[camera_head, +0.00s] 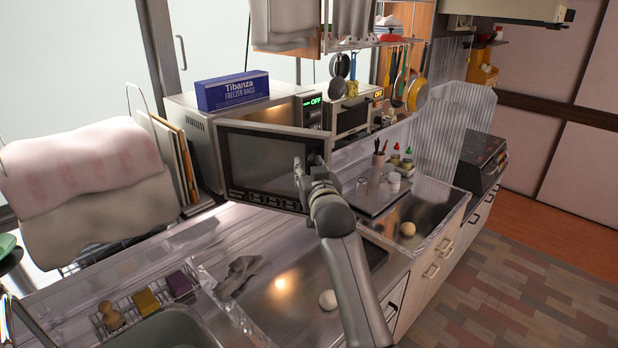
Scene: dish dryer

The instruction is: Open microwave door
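The microwave (207,142) stands on the counter against the back wall, with a blue freezer-bag box on top. Part of the inside shows above the door. The control panel (309,106) with a green OFF display is at the right of the opening. My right gripper (313,166) is at the door's free right edge, close to or touching it. Its fingers are small and partly hidden, so I cannot tell their opening. My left gripper is not in view.
A toaster oven (352,116) stands right of the microwave. Boards (178,150) and cloth-draped racks (85,180) are at the left. A sink (165,330) is at the front left.

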